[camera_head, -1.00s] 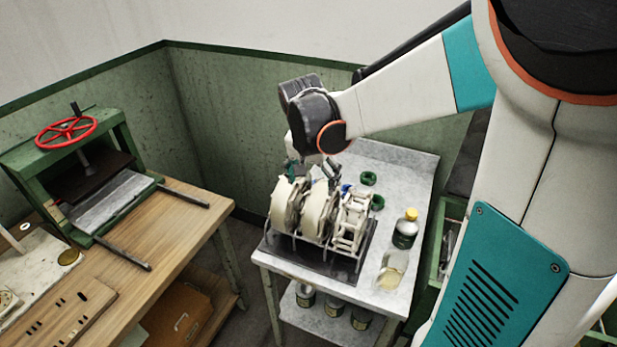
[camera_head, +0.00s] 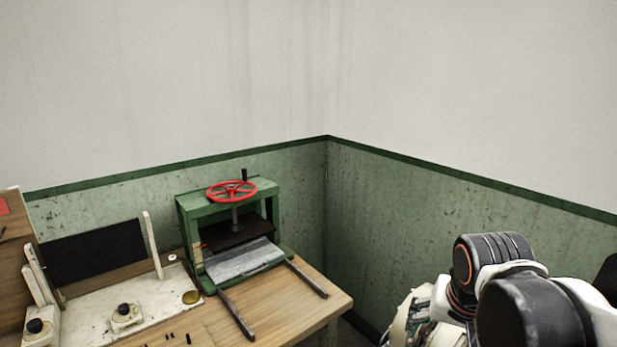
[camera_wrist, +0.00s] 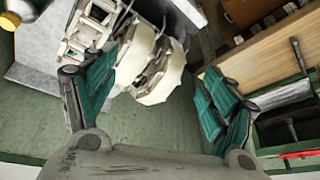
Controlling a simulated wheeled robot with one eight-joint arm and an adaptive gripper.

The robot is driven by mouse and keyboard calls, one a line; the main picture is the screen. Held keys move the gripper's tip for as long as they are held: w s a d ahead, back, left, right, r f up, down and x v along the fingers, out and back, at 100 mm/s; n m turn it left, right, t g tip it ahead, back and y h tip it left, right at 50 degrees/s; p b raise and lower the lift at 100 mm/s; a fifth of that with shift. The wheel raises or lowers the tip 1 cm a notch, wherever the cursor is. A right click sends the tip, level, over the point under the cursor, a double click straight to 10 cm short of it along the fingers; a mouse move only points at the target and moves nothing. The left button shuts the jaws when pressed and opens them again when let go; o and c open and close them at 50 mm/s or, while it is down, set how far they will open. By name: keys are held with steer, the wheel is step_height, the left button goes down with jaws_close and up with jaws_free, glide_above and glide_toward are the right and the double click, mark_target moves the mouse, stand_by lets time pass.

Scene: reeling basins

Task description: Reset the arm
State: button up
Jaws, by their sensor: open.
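My gripper (camera_wrist: 158,92) is open in the wrist view, its two teal-padded fingers spread apart with nothing held between them. Past the fingertips are cream reels (camera_wrist: 150,70) and a pale reel frame (camera_wrist: 92,32). I cannot tell how far the fingers are from them. In the head view my arm's black and white joints fill the lower right corner, and my gripper is out of the picture. A cream reel (camera_head: 403,318) shows partly behind the arm there.
A green press (camera_head: 190,225) with a red handwheel (camera_head: 232,191) stands on a wooden table (camera_head: 318,308). Green-panelled walls meet behind it. The wrist view shows a yellow-capped bottle (camera_wrist: 10,20) at the upper left and a wooden bench top (camera_wrist: 262,58) at the right.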

steer(key=s+a+f+n+t+y+b, duration=0.1)
steer(key=s+a+f+n+t+b, duration=0.1)
steer(key=s, duration=0.5)
steer(key=a+f+n+b, duration=0.1)
steer(key=a+n, duration=0.1)
steer(key=shift+s+a+f+n, duration=0.2)
steer(key=shift+s+n, duration=0.1)
steer(key=shift+n, duration=0.1)
